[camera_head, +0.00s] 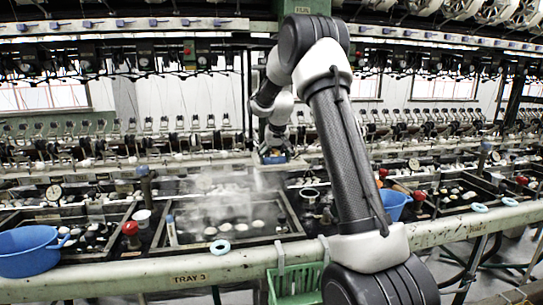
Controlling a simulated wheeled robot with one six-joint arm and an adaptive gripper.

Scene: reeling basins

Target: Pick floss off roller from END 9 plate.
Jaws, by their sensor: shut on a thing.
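My arm reaches over the basin bench, and my gripper (273,156) is small and far off at the reeling row behind the basins. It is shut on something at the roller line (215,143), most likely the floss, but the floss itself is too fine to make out. The END 9 plate cannot be told apart from the other small plates along the row. The roller just behind the gripper is partly hidden by the gripper and my wrist.
Below the gripper is a steaming basin (157,238) with pale cocoons (220,247). Blue bowls stand at left (30,250) and right (394,205). A red knob (130,228) rises beside the basin. A green basket (296,284) hangs on the front rail (120,277), marked TRAY 3.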

